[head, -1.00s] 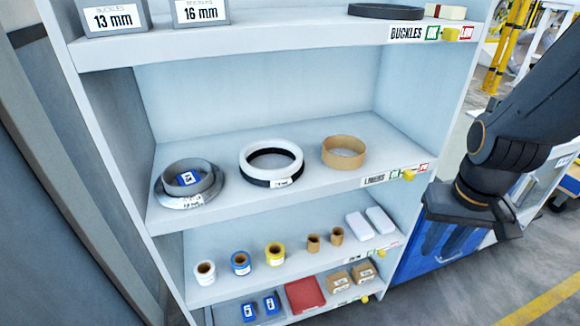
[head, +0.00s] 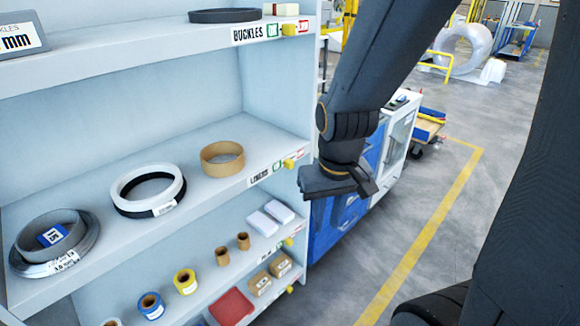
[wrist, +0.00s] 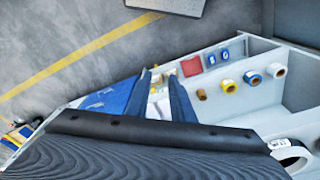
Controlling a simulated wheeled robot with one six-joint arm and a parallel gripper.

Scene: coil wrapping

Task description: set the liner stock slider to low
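The liner stock slider is a small yellow knob (head: 289,163) on the front edge of the LINERS shelf (head: 215,195), at its right end. In the head view a green mark shows on its left and a red mark on its right; its exact setting is too small to tell. My gripper is in the head view (head: 338,182), just right of the knob and apart from it. In the wrist view my gripper's two dark fingers (wrist: 160,80) stand apart with a gap between them, holding nothing. I cannot make out the liner knob in the wrist view.
The liner shelf holds a white ring (head: 147,183), a tan ring (head: 222,158) and grey rings (head: 55,245). Another yellow knob (head: 289,29) is on the BUCKLES shelf above. A blue cabinet (head: 340,220) stands right of the rack. Open floor (head: 440,230) lies farther right.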

